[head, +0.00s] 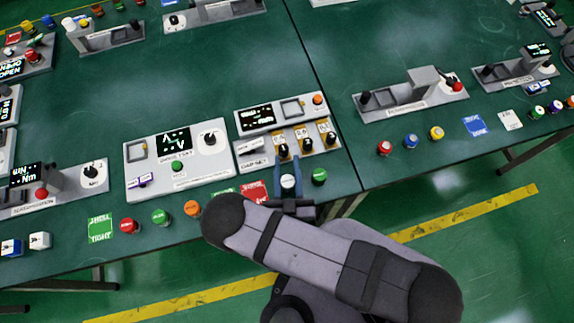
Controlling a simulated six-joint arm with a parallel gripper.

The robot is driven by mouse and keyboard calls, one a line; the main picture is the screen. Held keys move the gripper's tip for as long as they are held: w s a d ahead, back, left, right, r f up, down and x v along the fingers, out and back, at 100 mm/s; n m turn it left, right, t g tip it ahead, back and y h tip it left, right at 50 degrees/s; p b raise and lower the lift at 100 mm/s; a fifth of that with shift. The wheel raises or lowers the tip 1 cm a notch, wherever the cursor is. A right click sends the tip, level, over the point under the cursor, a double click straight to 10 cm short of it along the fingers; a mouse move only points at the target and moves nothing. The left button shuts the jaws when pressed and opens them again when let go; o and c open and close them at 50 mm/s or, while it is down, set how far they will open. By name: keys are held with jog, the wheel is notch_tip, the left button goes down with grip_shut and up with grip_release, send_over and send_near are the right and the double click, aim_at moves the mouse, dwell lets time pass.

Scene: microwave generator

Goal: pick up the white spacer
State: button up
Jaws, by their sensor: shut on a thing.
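The white spacer (288,182) is a small round piece near the front edge of the green table, just below the panel with orange slots. My gripper (287,178) has its blue-grey fingers shut on the white spacer, one on each side. I cannot tell whether the spacer touches the table or is slightly lifted. My arm hides the table edge below and left of the gripper.
A green cylinder (319,176) stands close to the right of my gripper. A red card (254,191) lies to the left. The slotted panel (286,148) is just behind. Orange (192,208), green and red pieces stand farther left along the front edge.

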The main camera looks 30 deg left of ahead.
notch_tip(320, 180, up, 8)
jog(key=p, duration=0.6)
jog(key=shift+r, duration=0.15)
